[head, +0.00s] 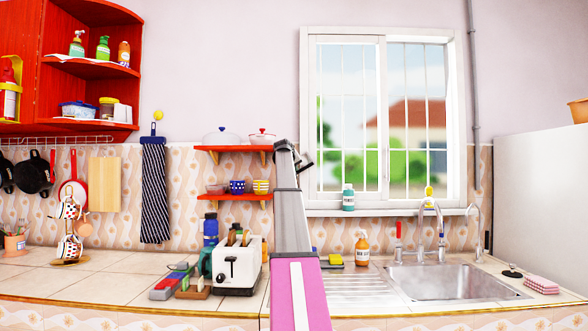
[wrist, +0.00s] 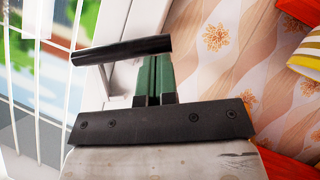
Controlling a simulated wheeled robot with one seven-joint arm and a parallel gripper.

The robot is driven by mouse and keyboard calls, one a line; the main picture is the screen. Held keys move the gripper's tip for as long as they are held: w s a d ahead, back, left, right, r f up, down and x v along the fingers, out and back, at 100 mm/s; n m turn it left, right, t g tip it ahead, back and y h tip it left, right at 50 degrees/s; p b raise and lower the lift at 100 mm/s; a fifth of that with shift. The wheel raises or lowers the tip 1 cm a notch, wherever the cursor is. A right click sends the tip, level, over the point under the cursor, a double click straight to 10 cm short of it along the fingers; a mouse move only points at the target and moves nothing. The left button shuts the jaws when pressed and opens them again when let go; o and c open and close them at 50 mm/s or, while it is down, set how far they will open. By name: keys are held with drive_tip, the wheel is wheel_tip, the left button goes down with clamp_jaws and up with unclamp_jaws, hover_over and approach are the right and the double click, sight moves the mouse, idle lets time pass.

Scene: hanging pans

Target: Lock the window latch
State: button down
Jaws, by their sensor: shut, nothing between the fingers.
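The white-framed window (head: 384,118) with white bars is on the right half of the back wall in the head view. A black bar-shaped handle (wrist: 115,52), which looks like the latch, lies beside the window's white frame in the wrist view. My gripper (wrist: 154,66) has its green fingers pressed together with nothing between them.
Red shelves (head: 233,148) with pots and cups are close to the left of my arm's end. A toaster (head: 237,268) stands on the counter below. A teal bottle (head: 348,198) is on the window sill. A sink (head: 452,282) lies at the right.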

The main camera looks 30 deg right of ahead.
drive_tip(key=shift+s+d+f+n+h, duration=0.1)
drive_tip(key=shift+f+n+h, duration=0.2)
drive_tip(key=shift+f, duration=0.15)
drive_tip(key=shift+s+d+f+n+h, duration=0.55)
drive_tip(key=shift+d+f+n+h, duration=0.4)
drive_tip(key=shift+f+n, duration=0.15)
drive_tip(key=shift+s+d+f+n+h, duration=0.55)
drive_tip(key=shift+d+f+n+h, duration=0.35)
drive_tip(key=shift+f+n+h, duration=0.15)
drive_tip(key=shift+s+d+f+n+h, duration=0.55)
drive_tip(key=shift+d+f+n+h, duration=0.35)
drive_tip(key=shift+f+n, duration=0.2)
drive_tip(key=shift+s, duration=0.1)
